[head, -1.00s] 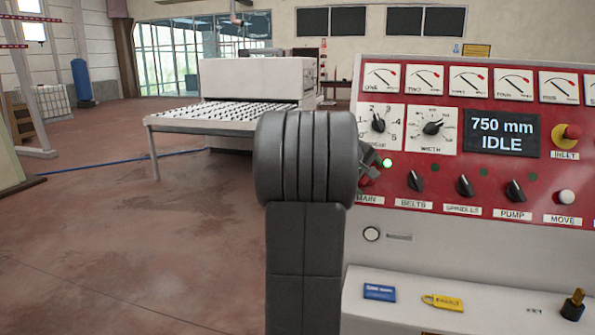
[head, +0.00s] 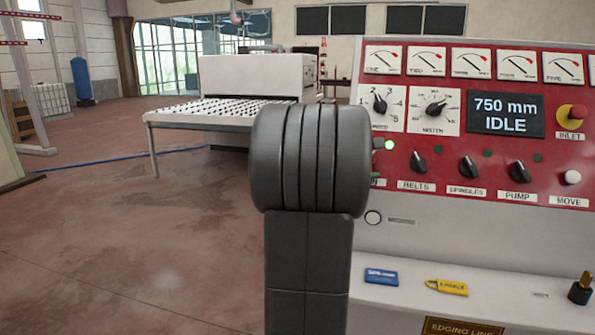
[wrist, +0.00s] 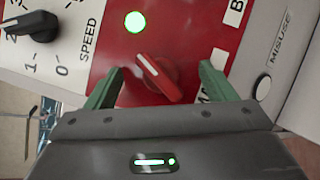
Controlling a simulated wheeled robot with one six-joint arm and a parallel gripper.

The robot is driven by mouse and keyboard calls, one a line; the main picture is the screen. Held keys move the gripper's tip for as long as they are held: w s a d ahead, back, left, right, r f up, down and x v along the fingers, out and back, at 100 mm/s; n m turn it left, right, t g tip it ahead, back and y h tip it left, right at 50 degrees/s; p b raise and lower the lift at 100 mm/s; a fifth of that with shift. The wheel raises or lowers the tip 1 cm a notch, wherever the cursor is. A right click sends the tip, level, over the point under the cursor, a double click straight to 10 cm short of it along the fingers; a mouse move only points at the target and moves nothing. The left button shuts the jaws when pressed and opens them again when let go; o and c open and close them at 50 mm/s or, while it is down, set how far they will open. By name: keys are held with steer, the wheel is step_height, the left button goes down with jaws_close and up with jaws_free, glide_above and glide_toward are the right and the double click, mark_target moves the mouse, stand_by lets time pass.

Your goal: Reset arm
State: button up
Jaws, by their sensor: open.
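In the wrist view my gripper (wrist: 162,74) is open, with one green finger on each side of a red switch knob (wrist: 158,78). I see gaps between the knob and both fingers. I cannot tell how far the tips reach along it. The knob has a white pointer line and sits tilted in the picture on the red panel, below a lit green lamp (wrist: 135,21). In the head view my dark arm hides the gripper and this knob. The lit lamp (head: 390,145) shows just right of the arm.
The red control panel (head: 455,150) carries gauges, dials, black switches and a display (head: 506,115) reading "750 mm IDLE". A white roller table (head: 200,118) stands behind; open floor lies left.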

steer(key=shift+f+n+t+b, duration=0.15)
steer(key=shift+n+t+b, duration=0.2)
steer(key=shift+n, duration=0.45)
steer(key=v, duration=0.8)
steer(key=shift+s+b, duration=0.15)
steer(key=shift+b, duration=0.25)
steer(key=shift+a, duration=0.1)
